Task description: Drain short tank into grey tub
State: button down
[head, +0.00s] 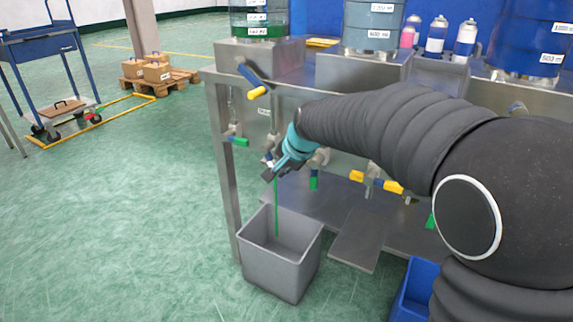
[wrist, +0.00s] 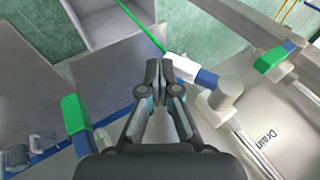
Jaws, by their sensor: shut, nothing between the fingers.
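The grey tub (head: 283,265) stands on the floor under the left end of the bench; part of it shows in the wrist view (wrist: 105,22). A thin green stream (head: 277,212) falls into it, also visible in the wrist view (wrist: 140,25). A blue lever with a white tip (wrist: 182,68) sits just right of my fingertips; I cannot tell whether they touch. My gripper (head: 270,174) is shut and empty beside this valve, its fingers together in the wrist view (wrist: 158,72). A tank with green liquid (head: 259,25) stands above left. I cannot tell which tank is the short one.
Other levers with yellow (head: 257,93) and green tips (head: 238,142) hang along the bench. More tanks (head: 372,25) and spray cans (head: 436,35) stand on top. A blue bin (head: 418,285) is at lower right. The floor left of the tub is clear.

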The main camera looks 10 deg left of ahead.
jog(key=shift+a+f, duration=0.25)
jog(key=shift+f, duration=0.1)
jog(key=shift+w+f, duration=0.1)
jog(key=shift+f, duration=0.05)
dwell(0.5)
jog(key=s+d+r+b, duration=0.1)
jog(key=s+d+r, duration=0.2)
jog(key=s+d, duration=0.2)
jog(key=d, duration=0.3)
jog(key=shift+s, duration=0.15)
dwell(4.2)
